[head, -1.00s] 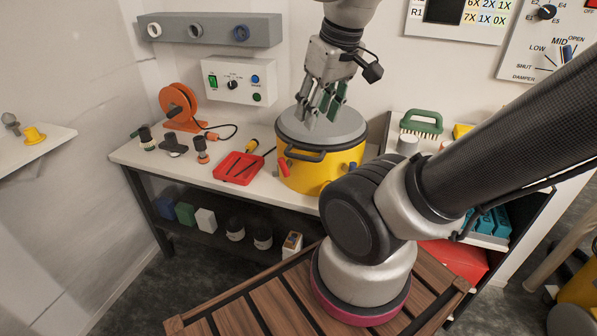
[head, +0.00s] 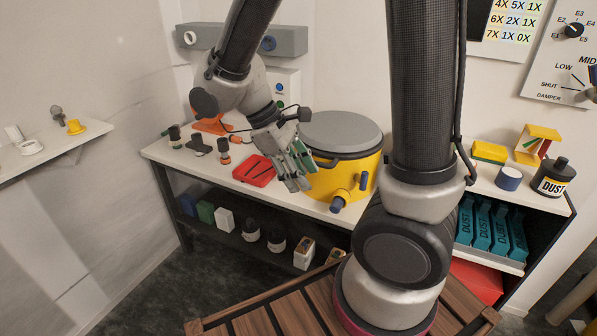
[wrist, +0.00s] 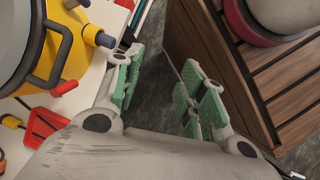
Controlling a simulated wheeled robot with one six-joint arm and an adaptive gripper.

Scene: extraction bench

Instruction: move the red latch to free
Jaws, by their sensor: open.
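The red latch (wrist: 65,88) shows in the wrist view on the side of the yellow drum (wrist: 72,52), below the drum's dark handle (wrist: 57,62). In the head view the latch is hidden behind my gripper (head: 298,170), while the drum (head: 345,178) with its grey lid (head: 340,131) is plain. My gripper is open and empty, in front of the drum's left side. In the wrist view its green-padded fingers (wrist: 162,85) are spread apart over the dark floor, right of the latch and not touching it.
A red tray (head: 246,178) lies on the bench left of the drum. A yellow spout with a blue end (head: 338,204) sticks out of the drum's front.

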